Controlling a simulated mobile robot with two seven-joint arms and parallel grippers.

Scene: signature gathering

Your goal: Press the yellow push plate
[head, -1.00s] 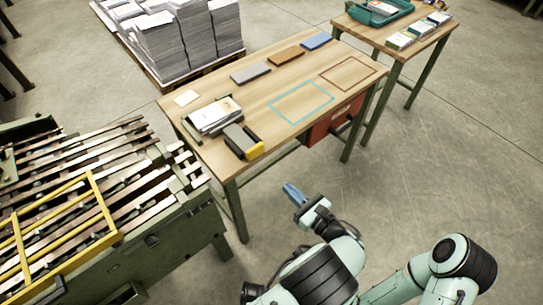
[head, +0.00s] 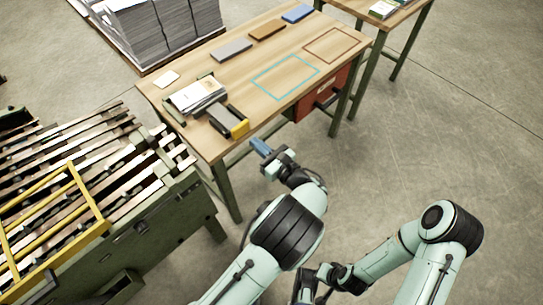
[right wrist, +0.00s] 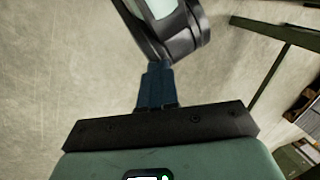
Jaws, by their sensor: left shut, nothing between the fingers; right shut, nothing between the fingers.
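The yellow push plate (head: 239,129) is on the near end of a dark stapler-like device (head: 226,117) at the front edge of the wooden table (head: 210,138). My left gripper (head: 259,145) has blue fingers and is shut and empty. In the head view it appears just below and right of the plate, with a gap between them. My right gripper's blue fingers (right wrist: 157,75) are shut and empty in the right wrist view, in front of a pale green and black arm link. The push plate does not show there.
A stack of papers (head: 195,95) lies beside the device. Cyan and brown outlines mark bare table areas. Grey, brown and blue blocks sit along the back. A red drawer box (head: 322,95) hangs under the table. A slatted green machine (head: 165,225) stands left.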

